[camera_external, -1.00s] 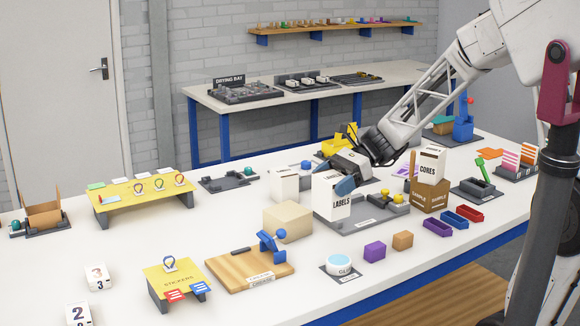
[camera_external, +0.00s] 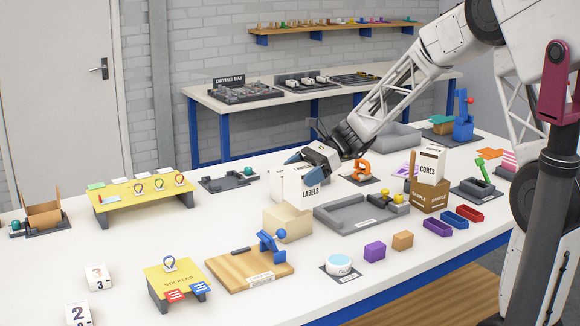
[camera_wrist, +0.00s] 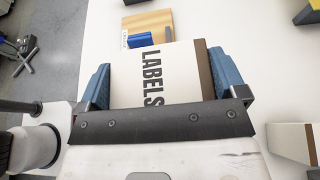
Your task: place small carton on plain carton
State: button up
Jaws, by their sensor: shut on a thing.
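My gripper (camera_external: 312,160) is shut on the small white carton marked LABELS (camera_external: 312,188). In the wrist view, the LABELS carton (camera_wrist: 158,78) sits between my two blue fingers (camera_wrist: 160,90), and a brown side shows at its right. In the external view, a plain white carton (camera_external: 281,185) appears directly left of the LABELS carton. The two overlap in the picture, so I cannot tell whether they touch or how high the held carton is. A plain cream box (camera_external: 287,222) stands on the table in front of them.
A grey tray (camera_external: 345,216) lies right of the cream box. A CORES carton (camera_external: 431,165) stands on a brown SAMPLE box (camera_external: 430,198). A wooden board with a blue tool (camera_external: 270,244) is in front. The white table is clear towards the left middle.

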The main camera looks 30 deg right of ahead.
jog(key=w, duration=0.3)
jog(key=w+a, duration=0.1)
jog(key=w, duration=0.1)
jog(key=shift+w+f, duration=0.2)
jog(key=shift+f, duration=0.1)
jog(key=shift+f, duration=0.1)
jog(key=shift+f, duration=1.65)
jog(key=shift+f, duration=0.15)
jog(key=o, duration=0.8)
jog(key=shift+c, duration=0.2)
jog(key=shift+d+r, duration=0.1)
jog(key=shift+r, duration=0.1)
jog(key=v, duration=1.2)
